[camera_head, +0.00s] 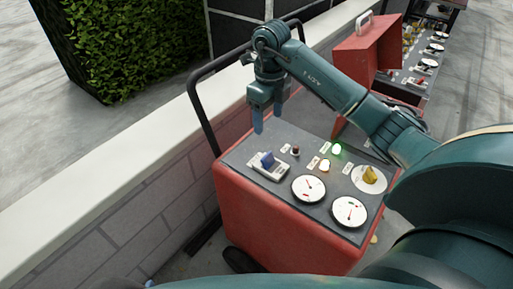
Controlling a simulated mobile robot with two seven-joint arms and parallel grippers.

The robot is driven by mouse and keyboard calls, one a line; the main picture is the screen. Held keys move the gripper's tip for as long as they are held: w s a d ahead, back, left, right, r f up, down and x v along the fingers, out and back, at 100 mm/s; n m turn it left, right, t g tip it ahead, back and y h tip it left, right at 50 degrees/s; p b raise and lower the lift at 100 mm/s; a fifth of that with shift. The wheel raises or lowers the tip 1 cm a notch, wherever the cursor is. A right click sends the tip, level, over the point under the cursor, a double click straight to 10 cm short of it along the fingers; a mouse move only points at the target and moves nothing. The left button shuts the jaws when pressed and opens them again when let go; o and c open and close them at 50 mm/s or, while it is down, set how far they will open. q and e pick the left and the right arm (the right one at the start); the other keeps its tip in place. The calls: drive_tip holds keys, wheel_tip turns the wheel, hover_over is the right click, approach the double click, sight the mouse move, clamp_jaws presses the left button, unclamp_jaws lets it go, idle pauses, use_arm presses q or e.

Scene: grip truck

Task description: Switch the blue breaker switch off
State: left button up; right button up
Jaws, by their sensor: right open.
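The blue breaker switch (267,159) stands on a white base at the left part of the dark control panel on top of a red cart (265,223). Which position it is in is too small to tell. My right arm reaches in from the right over the panel. My right gripper (265,122) points down above and behind the blue switch, apart from it. It is open and empty, with blue fingers. My left gripper is not in view.
The panel (325,220) also carries two white gauges, a yellow knob (370,175), lit green and yellow lamps, and a small dark red knob. A black handle bar (197,100) rises behind the cart, near a low wall (120,185).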

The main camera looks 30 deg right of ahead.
sight(268, 155)
wheel_tip(268, 155, down, 13)
drive_tip(key=shift+s+r, duration=0.1)
drive_tip(key=shift+s, duration=0.05)
drive_tip(key=shift+c, duration=0.5)
drive_tip(key=c, duration=0.9)
